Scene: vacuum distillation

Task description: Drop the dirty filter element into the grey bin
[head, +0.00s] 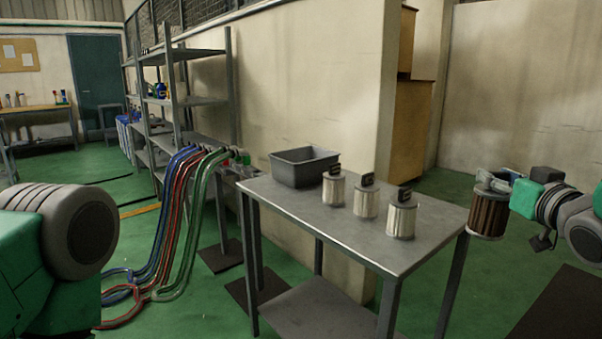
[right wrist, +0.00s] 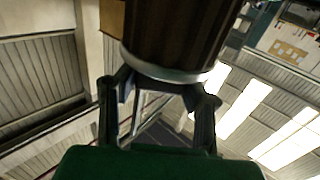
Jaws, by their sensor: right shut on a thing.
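The dirty filter element (head: 488,216) is a dark brown pleated cylinder with pale end caps. My right gripper (head: 494,182) is shut on its top end and holds it in the air just off the right end of the metal table. In the right wrist view the dirty filter element (right wrist: 180,35) fills the top middle, with the gripper fingers (right wrist: 160,92) at its pale end cap. The grey bin (head: 303,168) is an open rectangular tub at the table's far left; its inside floor is hidden. My left arm shows at the left edge; its gripper is out of view.
Several clean white filter elements with dark tops, one of them here (head: 366,200), stand in a row on the metal table (head: 300,212), between the bin and my right gripper. Coloured hoses (head: 185,215) hang at the left beside a shelf rack (head: 190,100). A wall stands behind the table.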

